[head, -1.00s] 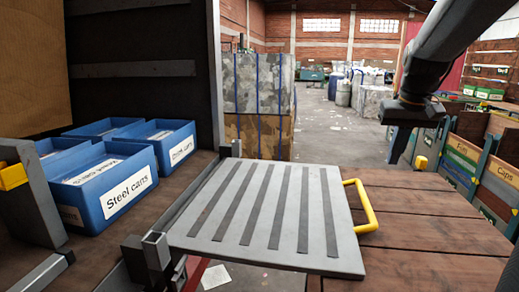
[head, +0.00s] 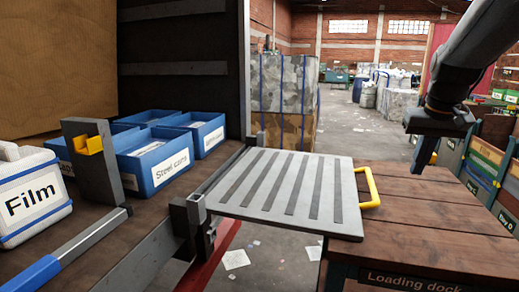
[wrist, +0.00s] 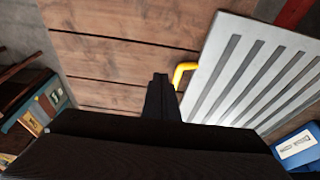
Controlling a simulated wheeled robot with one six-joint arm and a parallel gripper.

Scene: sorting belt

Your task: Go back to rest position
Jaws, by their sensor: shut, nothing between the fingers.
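My gripper (head: 422,163) hangs at the right of the head view, above the wooden loading dock top, with nothing in it. In the wrist view its dark fingers (wrist: 160,85) are together. They point down over the planks and appear just left of the yellow handle (wrist: 184,74). The grey ribbed plate (head: 292,190) lies flat, bridging the gap between the dark bed at left and the dock. Its yellow handle (head: 369,188) is at its right end, apart from my gripper. The plate also shows at the right of the wrist view (wrist: 225,75).
Blue bins (head: 160,163), one labelled Steel cans, stand on the bed at left. A white Film container (head: 30,200) is nearer, beside a grey post with a yellow catch (head: 88,144). The Loading dock top (head: 440,220) is bare. Labelled crates (head: 487,160) stand at far right.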

